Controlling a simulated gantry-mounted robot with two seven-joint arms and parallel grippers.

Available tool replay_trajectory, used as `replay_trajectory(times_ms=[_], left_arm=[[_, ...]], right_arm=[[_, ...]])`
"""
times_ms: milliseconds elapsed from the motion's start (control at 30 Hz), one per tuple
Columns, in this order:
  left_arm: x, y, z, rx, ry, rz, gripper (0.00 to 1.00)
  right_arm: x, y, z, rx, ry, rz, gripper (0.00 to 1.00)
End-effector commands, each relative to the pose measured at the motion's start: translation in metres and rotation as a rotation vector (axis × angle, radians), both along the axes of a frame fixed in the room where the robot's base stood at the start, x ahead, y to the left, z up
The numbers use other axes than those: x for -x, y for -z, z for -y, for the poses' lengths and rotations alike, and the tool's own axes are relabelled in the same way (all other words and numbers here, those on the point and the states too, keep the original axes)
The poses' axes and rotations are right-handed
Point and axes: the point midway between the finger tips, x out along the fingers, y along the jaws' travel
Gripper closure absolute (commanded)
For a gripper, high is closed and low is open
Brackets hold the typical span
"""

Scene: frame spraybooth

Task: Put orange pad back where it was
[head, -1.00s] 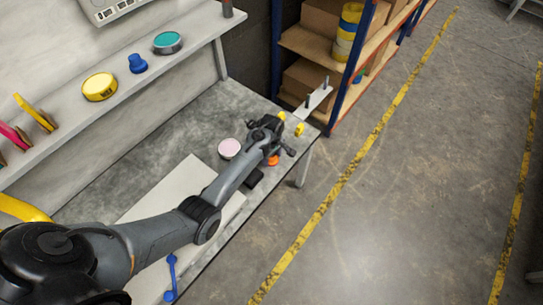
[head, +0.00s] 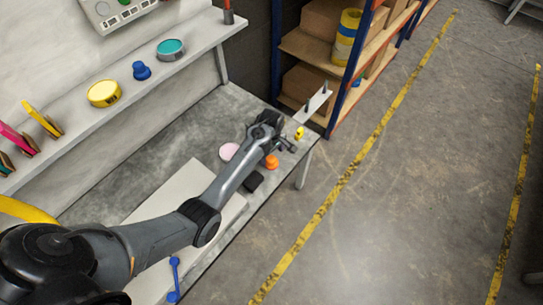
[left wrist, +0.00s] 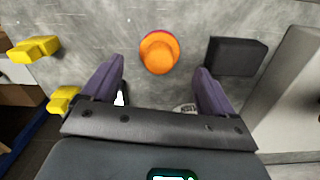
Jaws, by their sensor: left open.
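The orange pad (head: 271,162) is a small round orange piece on the grey bench top near its front edge. In the left wrist view the orange pad (left wrist: 159,52) stands ahead of the gap between my fingers, roughly centred. My left gripper (head: 285,145) is open and empty just beyond the pad in the head view. Its two purple-grey fingers (left wrist: 157,75) are spread apart in the left wrist view, apart from the pad. My right gripper is in neither view.
A black block (head: 252,181) lies close beside the pad, also in the wrist view (left wrist: 236,56). A pink disc (head: 229,151) is behind it. Yellow pieces (left wrist: 35,50) lie on the other side. A blue tool (head: 174,279) lies on the light board. The shelf (head: 75,122) holds several items.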

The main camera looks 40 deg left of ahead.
Motion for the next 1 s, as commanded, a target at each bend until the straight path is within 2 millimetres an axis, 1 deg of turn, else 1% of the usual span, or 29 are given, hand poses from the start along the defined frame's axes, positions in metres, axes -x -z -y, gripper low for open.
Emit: replay_trajectory(times_ms=[33,100,300,500,633,767,867,900,967,1000], left_arm=[[0.0,-0.014,0.0,-0.001,0.001,0.003,0.13],[0.0,-0.026,0.0,-0.001,0.001,0.001,0.13],[0.0,-0.054,0.0,-0.001,0.001,0.001,0.13],[0.001,-0.066,0.0,-0.002,0.003,0.001,0.13],[0.01,-0.063,0.001,-0.016,0.054,0.007,0.13],[0.037,-0.053,0.007,-0.054,0.211,0.029,0.13],[0.071,-0.047,0.017,-0.096,0.407,0.053,0.13],[0.086,-0.046,0.024,-0.113,0.499,0.063,0.13],[0.112,-0.047,0.035,-0.137,0.647,0.078,0.13],[0.129,-0.049,0.043,-0.151,0.745,0.09,0.13]], right_arm=[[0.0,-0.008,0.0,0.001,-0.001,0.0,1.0],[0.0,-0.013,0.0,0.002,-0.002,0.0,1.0],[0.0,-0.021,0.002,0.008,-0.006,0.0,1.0],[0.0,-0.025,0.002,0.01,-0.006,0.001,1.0],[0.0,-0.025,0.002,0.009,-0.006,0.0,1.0],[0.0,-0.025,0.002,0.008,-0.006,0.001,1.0],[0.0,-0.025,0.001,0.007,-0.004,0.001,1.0],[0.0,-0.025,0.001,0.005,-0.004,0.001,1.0],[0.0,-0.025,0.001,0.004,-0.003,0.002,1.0],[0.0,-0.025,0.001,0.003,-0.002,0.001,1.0]])
